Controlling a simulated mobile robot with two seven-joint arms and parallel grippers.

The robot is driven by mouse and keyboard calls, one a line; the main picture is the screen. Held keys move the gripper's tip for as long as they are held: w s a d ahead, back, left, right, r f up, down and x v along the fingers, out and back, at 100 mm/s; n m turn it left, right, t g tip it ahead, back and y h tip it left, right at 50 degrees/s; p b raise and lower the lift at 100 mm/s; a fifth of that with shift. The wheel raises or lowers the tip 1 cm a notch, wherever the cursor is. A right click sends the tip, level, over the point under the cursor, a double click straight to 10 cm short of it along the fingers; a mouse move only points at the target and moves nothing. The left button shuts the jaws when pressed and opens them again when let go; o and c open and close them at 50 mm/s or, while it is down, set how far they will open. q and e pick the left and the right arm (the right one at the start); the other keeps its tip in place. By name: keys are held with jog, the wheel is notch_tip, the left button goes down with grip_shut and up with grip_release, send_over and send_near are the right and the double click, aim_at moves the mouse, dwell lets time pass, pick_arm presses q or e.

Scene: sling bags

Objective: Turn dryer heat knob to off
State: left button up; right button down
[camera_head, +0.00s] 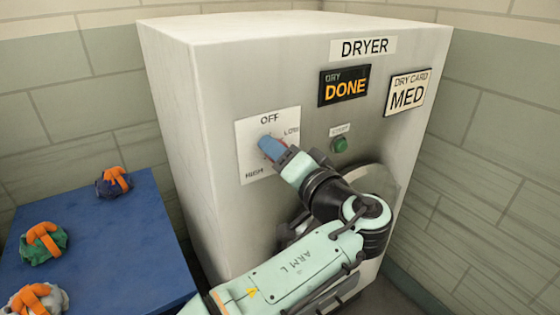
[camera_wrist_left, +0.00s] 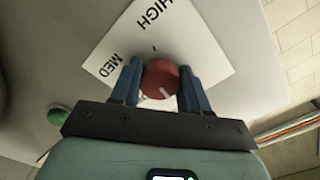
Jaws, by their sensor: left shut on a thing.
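The dryer (camera_head: 215,130) is a large pale cabinet with a white dial plate (camera_head: 250,172) on its front. In the head view OFF is at the plate's top, LOW at its right and HIGH at its lower left. My left gripper (camera_head: 268,148) is at the plate and mostly hides the knob. In the left wrist view the round red knob (camera_wrist_left: 160,78) sits between the blue fingers of my left gripper (camera_wrist_left: 158,84), shut on it. The knob's white mark points to the lower right there, away from HIGH and MED. OFF is not readable there. My right gripper is not in view.
A green START button (camera_head: 339,145) is right of the dial, above the round door (camera_head: 375,180). A DRY DONE sign (camera_head: 345,86) and a MED card (camera_head: 408,92) are higher up. A blue table (camera_head: 120,245) with several orange-strapped bags stands at left.

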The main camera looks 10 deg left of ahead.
pick_arm(q)
jog(key=shift+f+n+b, duration=0.15)
jog(key=shift+n+b, duration=0.2)
jog(key=shift+n, duration=0.35)
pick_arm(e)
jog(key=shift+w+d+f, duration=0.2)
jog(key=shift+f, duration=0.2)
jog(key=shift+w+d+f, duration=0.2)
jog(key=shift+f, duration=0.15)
pick_arm(q)
jog(key=o, duration=1)
jog(key=p+v, duration=0.1)
jog(key=v, duration=1.2)
jog(key=shift+s+d, duration=0.1)
jog(key=shift+s, duration=0.1)
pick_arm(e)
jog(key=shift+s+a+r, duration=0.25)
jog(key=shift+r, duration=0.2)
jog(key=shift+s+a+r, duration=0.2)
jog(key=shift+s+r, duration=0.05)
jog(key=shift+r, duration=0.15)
